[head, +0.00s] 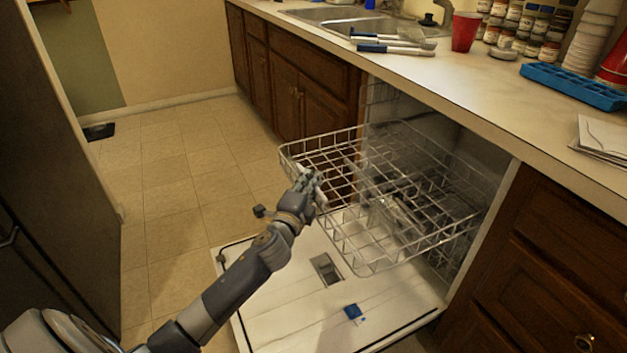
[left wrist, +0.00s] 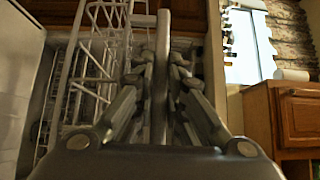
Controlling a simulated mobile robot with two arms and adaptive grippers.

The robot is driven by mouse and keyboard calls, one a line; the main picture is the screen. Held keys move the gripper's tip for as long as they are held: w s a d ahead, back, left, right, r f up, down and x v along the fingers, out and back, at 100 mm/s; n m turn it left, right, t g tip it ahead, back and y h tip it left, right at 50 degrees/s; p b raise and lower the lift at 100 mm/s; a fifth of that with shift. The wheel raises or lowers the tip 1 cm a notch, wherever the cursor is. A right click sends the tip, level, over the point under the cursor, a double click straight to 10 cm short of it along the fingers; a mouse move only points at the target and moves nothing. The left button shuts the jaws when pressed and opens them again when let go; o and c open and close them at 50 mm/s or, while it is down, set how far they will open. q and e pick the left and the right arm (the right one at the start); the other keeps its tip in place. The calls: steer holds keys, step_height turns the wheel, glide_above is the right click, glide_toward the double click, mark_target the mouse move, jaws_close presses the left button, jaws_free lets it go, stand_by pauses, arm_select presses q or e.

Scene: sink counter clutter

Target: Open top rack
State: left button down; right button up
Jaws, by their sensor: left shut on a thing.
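The dishwasher's top rack (head: 355,240) is a white wire basket. In the head view it stands well out of the dishwasher, above the lowered door (head: 290,290). My left gripper (head: 312,184) is at the rack's front edge, shut on the rack's wire there. In the left wrist view the fingers of my left gripper (left wrist: 160,85) are close together around a bar, and the rack's wires (left wrist: 95,60) show at the left. The exact grip point is partly hidden by the fingers. My right gripper is in neither view.
The counter (head: 480,85) above holds brushes (head: 395,45), a red cup (head: 465,32), several jars and a blue tray (head: 575,86). Brown cabinets (head: 300,90) flank the dishwasher. A dark appliance (head: 55,170) stands at far left.

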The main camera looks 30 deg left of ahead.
arm_select(q)
steer(key=shift+f, duration=0.1)
steer(key=c, duration=1.9)
jaws_free()
steer(key=s, duration=0.4)
steer(key=s+d, duration=0.1)
steer(key=s, duration=0.3)
steer(key=s+d, duration=0.1)
steer(key=s, duration=0.2)
steer(key=shift+s+d, duration=0.2)
steer(key=shift+s, duration=0.2)
